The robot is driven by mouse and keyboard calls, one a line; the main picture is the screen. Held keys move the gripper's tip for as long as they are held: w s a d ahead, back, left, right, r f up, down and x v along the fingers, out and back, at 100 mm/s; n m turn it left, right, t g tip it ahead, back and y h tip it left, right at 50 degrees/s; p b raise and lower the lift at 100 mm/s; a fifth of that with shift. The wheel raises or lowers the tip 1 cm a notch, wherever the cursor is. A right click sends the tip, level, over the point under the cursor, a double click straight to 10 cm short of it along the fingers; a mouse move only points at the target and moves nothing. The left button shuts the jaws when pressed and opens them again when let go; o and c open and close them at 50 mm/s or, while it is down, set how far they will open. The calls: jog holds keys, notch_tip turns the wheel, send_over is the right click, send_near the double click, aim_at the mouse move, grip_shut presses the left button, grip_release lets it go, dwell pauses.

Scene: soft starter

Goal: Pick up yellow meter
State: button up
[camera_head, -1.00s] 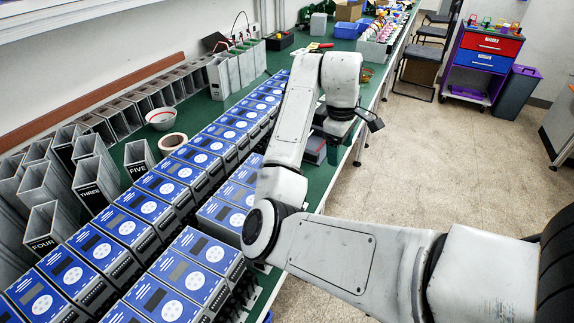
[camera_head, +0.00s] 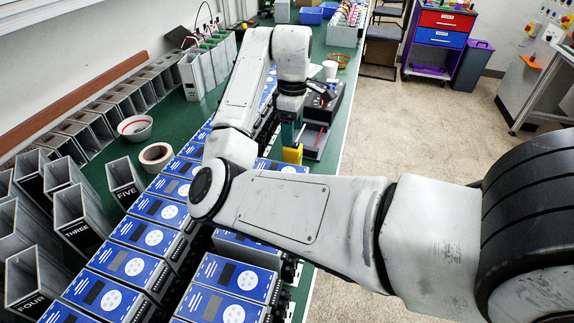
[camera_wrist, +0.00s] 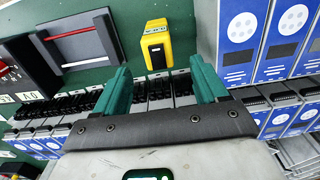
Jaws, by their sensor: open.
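The yellow meter (camera_wrist: 156,45) lies on the green bench top, in the upper middle of the wrist view, with a dark panel on its near part. It also shows in the head view (camera_head: 292,154), just below my gripper. My gripper (camera_wrist: 160,72) is open, with its two teal fingers spread apart. In the wrist view the meter appears beyond the fingertips and between their lines, with nothing held. In the head view the gripper (camera_head: 289,135) hangs over the bench and its fingers are partly hidden by the wrist.
Rows of blue-faced soft starters (camera_head: 152,235) stand close to the meter; some (camera_wrist: 240,35) rise at its right in the wrist view. A dark device with red and white rods (camera_wrist: 82,42) lies at its left. A tape roll (camera_head: 156,155) and bowl (camera_head: 135,127) are farther left.

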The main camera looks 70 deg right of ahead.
aim_at(293, 152)
notch_tip(293, 152, down, 3)
jog(key=shift+f, duration=0.1)
jog(key=shift+s+d+f+p, duration=0.1)
jog(key=shift+f+p, duration=0.1)
jog(key=shift+f, duration=1.15)
jog(key=shift+d+f+p, duration=0.1)
jog(key=shift+f+p, duration=0.05)
jog(key=shift+f, duration=1.15)
grip_shut()
